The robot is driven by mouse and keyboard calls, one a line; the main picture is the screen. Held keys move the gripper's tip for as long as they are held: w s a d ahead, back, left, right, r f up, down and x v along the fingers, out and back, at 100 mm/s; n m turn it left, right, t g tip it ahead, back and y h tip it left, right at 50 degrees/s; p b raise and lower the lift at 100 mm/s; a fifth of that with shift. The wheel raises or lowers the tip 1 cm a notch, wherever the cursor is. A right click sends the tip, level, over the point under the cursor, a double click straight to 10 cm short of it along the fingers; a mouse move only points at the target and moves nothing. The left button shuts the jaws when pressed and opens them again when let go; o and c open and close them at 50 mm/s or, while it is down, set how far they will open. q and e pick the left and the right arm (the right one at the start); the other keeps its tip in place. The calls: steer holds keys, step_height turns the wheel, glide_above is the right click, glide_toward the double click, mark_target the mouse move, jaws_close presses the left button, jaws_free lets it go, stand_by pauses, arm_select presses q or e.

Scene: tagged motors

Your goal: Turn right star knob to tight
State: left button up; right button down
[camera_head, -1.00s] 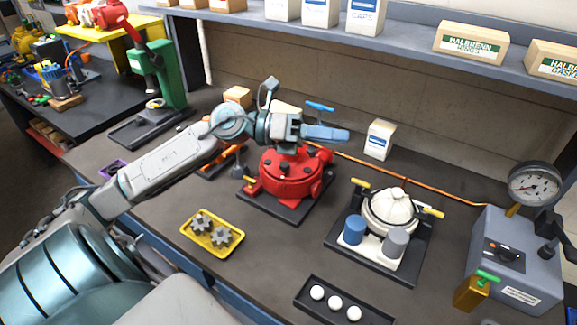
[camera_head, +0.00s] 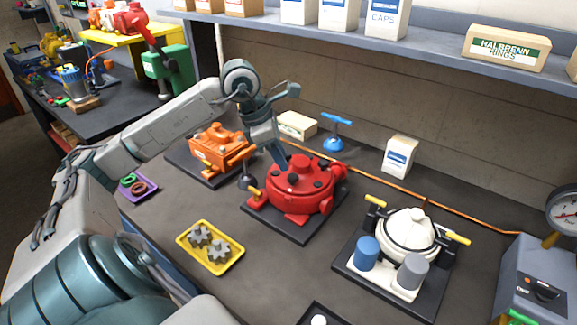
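A red round housing (camera_head: 300,195) sits on a dark base plate in the middle of the bench. Small dark knobs show on its top, one (camera_head: 293,179) near the middle; they are too small to tell star shapes or a tight mark. My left gripper (camera_head: 279,158) points down at the back left edge of the red housing's top. Its fingers overlap the housing in the picture; I cannot tell contact or whether they are open. My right gripper is out of view.
An orange motor (camera_head: 222,148) stands left of the red housing, and a white motor (camera_head: 408,232) with yellow handles stands right. A yellow tray (camera_head: 222,262) with gears lies in front. A blue valve handle (camera_head: 336,120) and a white box (camera_head: 398,156) stand behind.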

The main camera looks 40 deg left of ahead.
mark_target(292, 175)
arm_select(q)
steer(key=shift+p+x, duration=0.55)
steer(key=shift+x, duration=1.95)
steer(key=c, duration=0.7)
